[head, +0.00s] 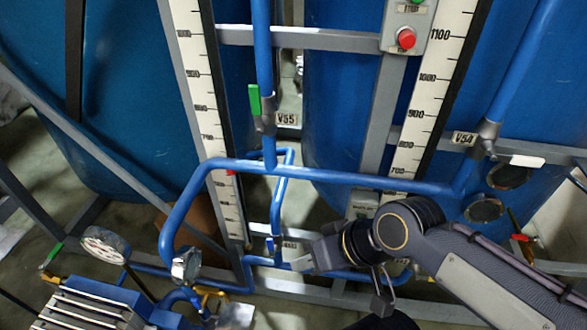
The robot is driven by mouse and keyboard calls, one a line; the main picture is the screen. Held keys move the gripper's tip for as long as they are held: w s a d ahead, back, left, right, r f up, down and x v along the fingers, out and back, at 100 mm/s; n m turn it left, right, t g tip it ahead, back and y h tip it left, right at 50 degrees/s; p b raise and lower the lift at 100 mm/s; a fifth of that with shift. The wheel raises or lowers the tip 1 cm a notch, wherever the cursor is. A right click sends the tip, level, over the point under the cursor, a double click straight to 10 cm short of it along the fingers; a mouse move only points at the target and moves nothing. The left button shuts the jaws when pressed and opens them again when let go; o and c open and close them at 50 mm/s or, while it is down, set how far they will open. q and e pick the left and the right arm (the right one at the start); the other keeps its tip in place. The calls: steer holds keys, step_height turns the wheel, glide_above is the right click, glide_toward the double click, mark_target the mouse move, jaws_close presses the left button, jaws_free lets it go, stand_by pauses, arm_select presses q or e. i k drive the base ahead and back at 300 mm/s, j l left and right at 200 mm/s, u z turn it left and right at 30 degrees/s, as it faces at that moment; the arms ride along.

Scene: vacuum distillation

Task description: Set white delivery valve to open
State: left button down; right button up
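A valve labelled V54 (487,138) sits on the blue pipe at the right. Its white lever (527,160) points sideways to the right, across the pipe that comes down to it. A small white piece (303,262) shows low in the middle, at the tip of my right gripper; I cannot tell whether it is another valve lever. My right gripper (310,257) reaches in from the lower right, beside the lower blue pipe. Its fingers are partly hidden by its own wrist, so its opening and any contact are unclear. My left gripper is not in view.
Valve V55 (266,122) has a green lever (254,100) standing upright along its pipe. A blue horizontal pipe (340,178) runs above my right gripper. Pressure gauges (106,245) stand at lower left. Blue tanks (130,90), graduated scales (432,90) and a red button (406,39) are behind.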

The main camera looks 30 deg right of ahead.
mark_target(519, 160)
steer(key=z, duration=2.55)
